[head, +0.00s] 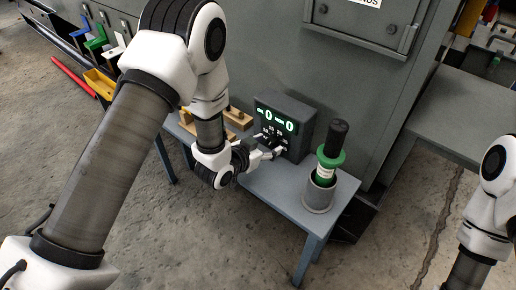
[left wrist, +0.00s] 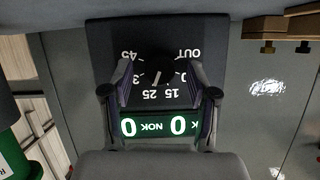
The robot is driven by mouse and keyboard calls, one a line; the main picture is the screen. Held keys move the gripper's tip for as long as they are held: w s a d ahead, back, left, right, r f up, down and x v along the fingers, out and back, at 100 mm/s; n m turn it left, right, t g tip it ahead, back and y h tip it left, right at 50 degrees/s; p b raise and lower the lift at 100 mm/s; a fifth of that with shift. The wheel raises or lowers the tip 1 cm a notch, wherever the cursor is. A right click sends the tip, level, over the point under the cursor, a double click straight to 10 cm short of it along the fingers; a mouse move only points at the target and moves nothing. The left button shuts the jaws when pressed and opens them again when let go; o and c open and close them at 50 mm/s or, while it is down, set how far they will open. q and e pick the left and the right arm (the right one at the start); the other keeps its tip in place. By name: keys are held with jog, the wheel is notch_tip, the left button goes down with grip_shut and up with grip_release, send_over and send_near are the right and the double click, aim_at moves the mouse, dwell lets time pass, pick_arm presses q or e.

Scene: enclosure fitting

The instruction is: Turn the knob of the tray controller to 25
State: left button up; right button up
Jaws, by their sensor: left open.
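The tray controller (head: 302,113) is a dark grey box on a small blue-grey table, with a lit green display reading zeros. In the left wrist view the controller (left wrist: 105,40) appears upside down, with "NOK" between the zeros. Its round black knob (left wrist: 158,70) has a white mark that points roughly toward the 25 label. Labels 15, 25, 45 and OUT surround it; others are partly hidden. My left gripper (head: 272,150) is at the controller's front; its open fingers (left wrist: 159,88) stand on either side of the knob, with gaps visible. My right gripper is out of view.
A grey cup (head: 319,193) holding a green-and-black cylindrical part (head: 332,150) stands right of the controller. Wooden blocks (head: 238,118) lie behind my left wrist. A large grey cabinet (head: 300,55) rises behind the table. The table's front right (head: 285,195) is clear.

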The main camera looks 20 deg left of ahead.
pick_arm(q)
jog(key=v, duration=1.1)
jog(key=shift+s, duration=0.1)
jog(key=s+f, duration=0.1)
jog(key=f, duration=0.1)
jog(key=s+f+g, duration=0.1)
jog(key=s+f, duration=0.1)
jog(key=f, duration=0.1)
jog(key=s+f+g, duration=0.1)
jog(key=f, duration=0.2)
jog(key=shift+s+d+f, duration=0.25)
jog(key=s+a+f+n+g+y, duration=0.2)
jog(key=s+f+g, duration=0.3)
jog(key=s+f, duration=0.35)
jog(key=s+a+f+n+g+y, duration=0.2)
jog(key=s+f+g, duration=0.2)
jog(key=s+f, duration=0.4)
jog(key=s+r+n+g+p, duration=0.1)
jog(key=s+r+p, duration=0.2)
jog(key=r+p, duration=2.5)
jog(key=shift+s+a+r+g, duration=0.25)
jog(key=shift+r+g, duration=0.15)
jog(key=shift+r, duration=0.25)
